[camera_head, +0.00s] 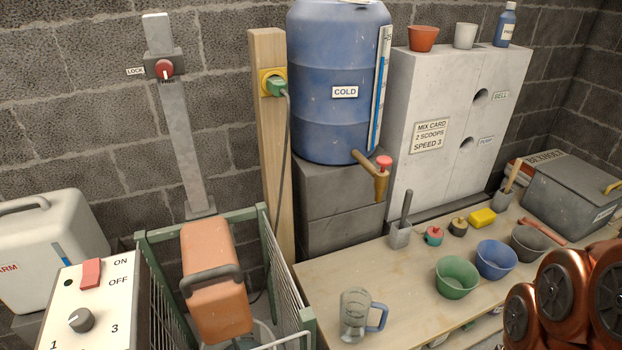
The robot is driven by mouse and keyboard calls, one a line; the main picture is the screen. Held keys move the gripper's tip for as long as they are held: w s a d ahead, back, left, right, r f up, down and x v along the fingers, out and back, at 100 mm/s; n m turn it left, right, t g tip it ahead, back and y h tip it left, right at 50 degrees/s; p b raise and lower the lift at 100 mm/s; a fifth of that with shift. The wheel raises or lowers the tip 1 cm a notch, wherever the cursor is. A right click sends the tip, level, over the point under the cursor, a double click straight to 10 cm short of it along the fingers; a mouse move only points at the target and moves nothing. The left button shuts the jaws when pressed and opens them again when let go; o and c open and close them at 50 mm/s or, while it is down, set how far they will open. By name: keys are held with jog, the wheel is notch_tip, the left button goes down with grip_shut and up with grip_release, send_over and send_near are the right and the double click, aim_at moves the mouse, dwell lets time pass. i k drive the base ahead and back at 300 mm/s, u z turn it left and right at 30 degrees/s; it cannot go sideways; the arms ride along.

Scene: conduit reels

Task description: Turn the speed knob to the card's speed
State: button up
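The grey round speed knob (80,320) sits on a white control box (62,305) at the lower left. A "1" shows below and left of the knob and a "3" to its right. A light pointer mark on the knob appears to face left, not the 3. The lower part of the dial is cut off by the frame. The mix card (430,135) on the pale grey block reads "2 scoops, speed 3". My gripper is not in view, and nothing is seen touching the knob.
A red switch (90,273) beside ON and OFF labels is above the knob. An orange tilted body with a dark handle (212,285) stands in the green-framed cage right of the box. A white container (45,240) stands behind. The workbench (320,285) holds bowls and a jug.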

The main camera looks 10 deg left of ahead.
aim_at(82, 320)
jog(key=u, duration=2.9)
jog(key=k, duration=0.6)
jog(key=u, duration=0.7)
jog(key=i, duration=1.35)
jog(key=z, duration=0.6)
